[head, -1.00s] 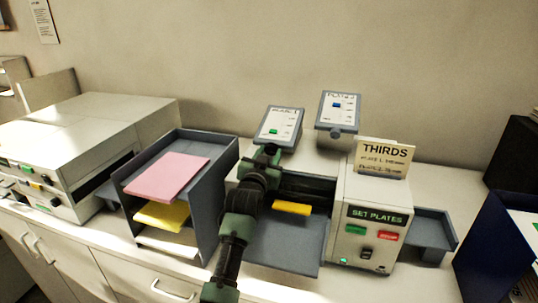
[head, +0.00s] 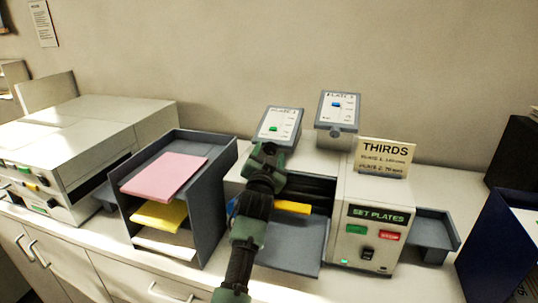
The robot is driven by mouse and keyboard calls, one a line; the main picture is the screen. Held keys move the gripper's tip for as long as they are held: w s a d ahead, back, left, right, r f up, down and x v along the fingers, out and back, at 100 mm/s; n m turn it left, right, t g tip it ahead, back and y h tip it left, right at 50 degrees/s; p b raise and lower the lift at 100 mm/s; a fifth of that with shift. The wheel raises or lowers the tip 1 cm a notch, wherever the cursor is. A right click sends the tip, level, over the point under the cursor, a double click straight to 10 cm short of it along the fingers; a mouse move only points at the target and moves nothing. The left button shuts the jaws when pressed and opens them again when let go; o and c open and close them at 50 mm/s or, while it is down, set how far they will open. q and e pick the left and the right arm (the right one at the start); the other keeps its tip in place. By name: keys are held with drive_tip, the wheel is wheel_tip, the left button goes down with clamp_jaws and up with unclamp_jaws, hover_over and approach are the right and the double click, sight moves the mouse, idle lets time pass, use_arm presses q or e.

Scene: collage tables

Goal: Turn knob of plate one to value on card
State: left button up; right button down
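The plate one panel (head: 279,124) is a tilted white panel in a grey frame with a green marker low on its scale. The card (head: 386,157) reads THIRDS, with small lines for plate 1 and plate 2 whose values are too small to read surely. My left gripper (head: 268,150) is right at the lower edge of the plate one panel and hides its knob. I cannot tell whether its fingers are closed on the knob. My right gripper is not in view.
The machine's display (head: 379,215) reads SET PLATES, above a green and a red button. A grey tray rack (head: 212,205) with pink, yellow and white paper stands left of my arm. A dark blue box (head: 490,240) is at the right.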

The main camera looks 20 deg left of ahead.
use_arm(q)
drive_tip(key=shift+s, duration=0.1)
drive_tip(key=shift+s+f, duration=0.15)
drive_tip(key=shift+s, duration=0.2)
drive_tip(key=s+b, duration=0.1)
drive_tip(key=s, duration=0.1)
drive_tip(key=s+b, duration=0.1)
drive_tip(key=s, duration=0.1)
drive_tip(key=s+d+b, duration=0.1)
drive_tip(key=s, duration=0.1)
drive_tip(key=shift+s+d, duration=0.1)
drive_tip(key=shift+s, duration=0.35)
drive_tip(key=shift+d, duration=0.1)
